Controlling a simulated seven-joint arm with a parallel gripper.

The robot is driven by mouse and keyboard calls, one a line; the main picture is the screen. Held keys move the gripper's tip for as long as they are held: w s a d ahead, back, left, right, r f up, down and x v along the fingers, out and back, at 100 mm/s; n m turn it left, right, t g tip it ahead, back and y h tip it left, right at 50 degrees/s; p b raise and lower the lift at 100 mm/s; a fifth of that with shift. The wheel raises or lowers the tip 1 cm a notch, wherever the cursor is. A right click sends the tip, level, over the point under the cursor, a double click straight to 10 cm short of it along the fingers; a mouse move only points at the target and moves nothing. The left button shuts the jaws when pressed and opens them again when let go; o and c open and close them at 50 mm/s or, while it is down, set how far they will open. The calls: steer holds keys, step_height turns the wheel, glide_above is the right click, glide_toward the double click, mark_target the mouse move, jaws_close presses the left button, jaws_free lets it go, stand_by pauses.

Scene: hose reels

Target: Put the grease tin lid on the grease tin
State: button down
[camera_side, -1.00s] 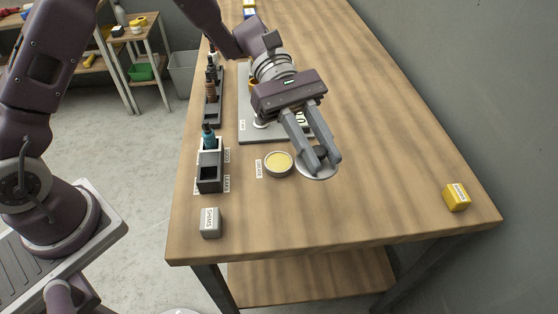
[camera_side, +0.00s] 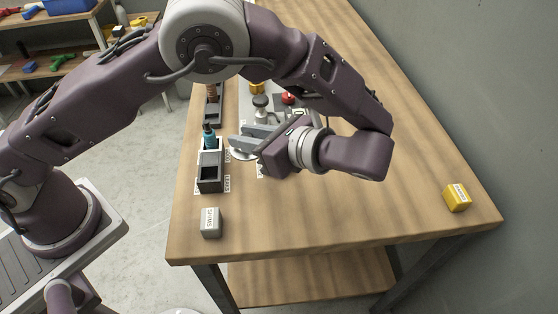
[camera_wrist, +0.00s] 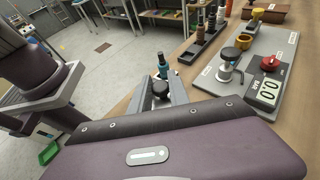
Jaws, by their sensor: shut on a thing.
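My gripper (camera_side: 242,138) points left, low over the left part of the bench, with its fingers shut on the grease tin lid (camera_side: 241,155). The lid is a pale disc that shows just below the fingertips, near the black holder. In the wrist view a dark round knob (camera_wrist: 160,88) sits between the fingers (camera_wrist: 160,93); most of the lid is hidden there. The grease tin is hidden behind my gripper and wrist in the side view; only part of a white label (camera_side: 260,170) shows there. I do not see the tin in the wrist view.
A black holder (camera_side: 210,185) with a teal-topped bottle (camera_side: 209,137) stands close left of the lid. A grey block (camera_side: 211,222) is at the near left, a yellow block (camera_side: 457,197) at the right. A grey plate (camera_wrist: 281,70) with a gauge and red knob lies behind. The front middle is clear.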

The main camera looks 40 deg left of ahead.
steer(key=w+d+r+m+t+h, duration=0.1)
steer(key=w+d+r+m+t, duration=0.1)
steer(key=w+r+m+t, duration=0.4)
steer(key=shift+n+g, duration=0.3)
steer(key=shift+n, duration=0.3)
steer(key=f, duration=0.5)
steer(key=w+f, duration=0.1)
steer(key=f, duration=0.9)
steer(key=shift+w+a, duration=0.15)
steer(key=c, duration=1.2)
jaws_free()
steer(key=shift+c, duration=0.2)
